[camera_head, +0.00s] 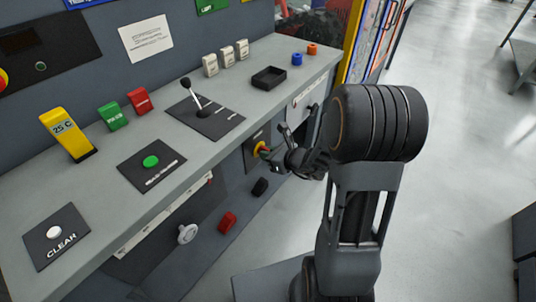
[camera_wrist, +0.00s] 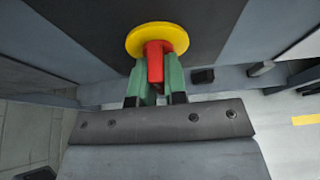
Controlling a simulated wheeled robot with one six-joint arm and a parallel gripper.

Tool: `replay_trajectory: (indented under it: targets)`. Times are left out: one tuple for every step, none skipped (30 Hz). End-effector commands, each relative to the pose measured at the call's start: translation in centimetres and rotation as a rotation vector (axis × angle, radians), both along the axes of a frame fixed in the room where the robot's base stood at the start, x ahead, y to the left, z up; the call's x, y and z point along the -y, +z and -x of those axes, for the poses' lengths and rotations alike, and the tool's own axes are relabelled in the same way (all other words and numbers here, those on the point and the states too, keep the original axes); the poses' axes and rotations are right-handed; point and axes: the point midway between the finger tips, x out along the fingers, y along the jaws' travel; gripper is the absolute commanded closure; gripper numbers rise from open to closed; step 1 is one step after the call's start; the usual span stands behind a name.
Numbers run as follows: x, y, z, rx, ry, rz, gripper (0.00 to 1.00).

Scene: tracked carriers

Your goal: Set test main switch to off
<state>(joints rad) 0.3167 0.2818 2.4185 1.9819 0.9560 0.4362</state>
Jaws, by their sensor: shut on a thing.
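The main switch is a red handle (camera_wrist: 155,62) on a round yellow plate (camera_wrist: 134,42), set on a dark panel on the console's front. In the head view the yellow plate (camera_head: 260,147) shows just left of my gripper (camera_head: 268,155). In the wrist view my gripper (camera_wrist: 156,88) has its green fingers on both sides of the red handle and is shut on it. The handle points toward the gripper's palm in the wrist view. Any position marks on the switch are too small or hidden to read.
The console top (camera_head: 225,145) holds a black lever (camera_head: 194,97), a green button (camera_head: 151,161), a white CLEAR button (camera_head: 54,232) and a black tray (camera_head: 268,77). A white knob (camera_head: 187,233) and a red block (camera_head: 227,222) are on the lower front. Open floor (camera_head: 460,190) lies to the right.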

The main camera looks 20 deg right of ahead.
Motion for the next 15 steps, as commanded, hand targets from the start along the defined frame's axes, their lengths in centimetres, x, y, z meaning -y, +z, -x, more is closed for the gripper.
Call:
replay_trajectory:
  targets:
    - [0.04, -0.12, 0.04, -0.004, -0.001, 0.002, 1.0]
    - [0.04, -0.12, 0.04, -0.004, -0.001, 0.002, 1.0]
    - [0.04, -0.12, 0.04, -0.004, -0.002, 0.001, 1.0]
    - [0.04, -0.12, 0.04, -0.004, -0.002, 0.001, 1.0]
    - [0.04, -0.12, 0.04, -0.004, -0.002, 0.001, 0.85]
    - [0.04, -0.11, 0.04, -0.004, -0.002, 0.001, 0.81]
    - [0.04, -0.11, 0.04, -0.004, -0.002, 0.001, 0.79]
    - [0.04, -0.09, 0.03, -0.004, -0.001, 0.0, 0.76]
    - [0.02, -0.08, 0.03, -0.004, -0.001, 0.0, 0.72]
    - [0.02, -0.07, 0.02, -0.004, -0.001, 0.0, 0.69]
    - [0.0, -0.07, 0.02, -0.002, 0.0, 0.0, 0.66]
    - [0.0, -0.06, 0.02, -0.002, 0.0, 0.0, 0.62]
    - [-0.01, -0.05, 0.02, -0.002, 0.0, 0.0, 0.62]
    - [-0.01, -0.05, 0.02, -0.002, 0.0, 0.0, 0.62]
    - [-0.02, -0.04, 0.01, -0.002, 0.001, 0.0, 0.62]
